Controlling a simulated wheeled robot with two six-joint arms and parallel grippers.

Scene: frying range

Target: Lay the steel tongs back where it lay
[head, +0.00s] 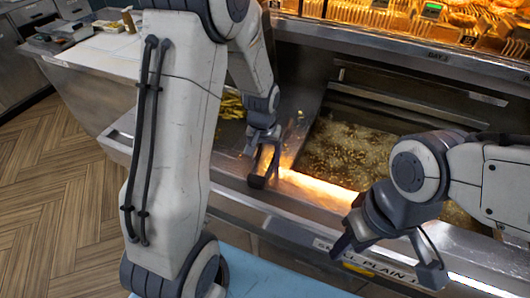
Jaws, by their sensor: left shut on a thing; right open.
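My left gripper (265,165) is above the front ledge of the frying range, at the left front corner of the oil vat. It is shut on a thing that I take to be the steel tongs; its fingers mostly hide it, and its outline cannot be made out. My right gripper (390,258) is open and empty, with its fingers spread over the front edge of the range at the lower right.
The vat of bubbling oil (350,150) lies behind the grippers. A bright orange glow runs along its front edge. Fries (232,105) lie in the bay to its left. Lit food shelves (390,18) stand at the back. A steel counter (95,62) extends left.

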